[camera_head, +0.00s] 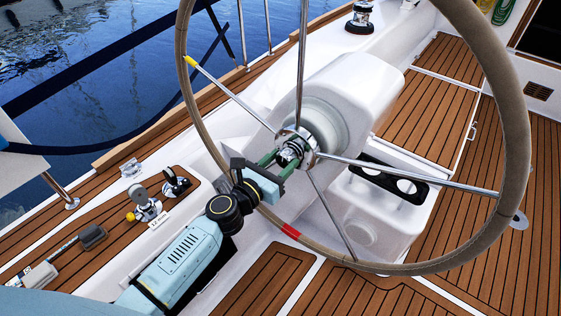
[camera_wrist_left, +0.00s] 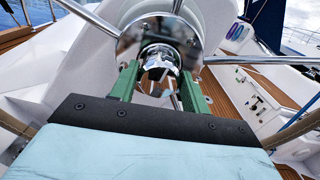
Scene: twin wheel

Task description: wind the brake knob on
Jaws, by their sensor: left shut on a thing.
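The brake knob (camera_head: 290,152) is a small dark and chrome piece at the hub of a large steering wheel (camera_head: 515,110). My left gripper (camera_head: 284,157) reaches it from the lower left, with green fingers on either side of it. In the left wrist view the chrome knob (camera_wrist_left: 159,62) sits between the two green fingertips of my left gripper (camera_wrist_left: 158,72), in front of the shiny round hub (camera_wrist_left: 128,40). The fingers are shut on the knob and hide part of its sides. My right gripper is in neither view.
Chrome spokes (camera_head: 425,173) run from the hub to the wheel's rim around my left gripper. The white pedestal (camera_head: 365,85) stands behind the wheel. A winch (camera_head: 361,18) stands at the top. Deck fittings (camera_head: 146,205) lie left of my arm. Teak floor (camera_head: 470,230) is clear at right.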

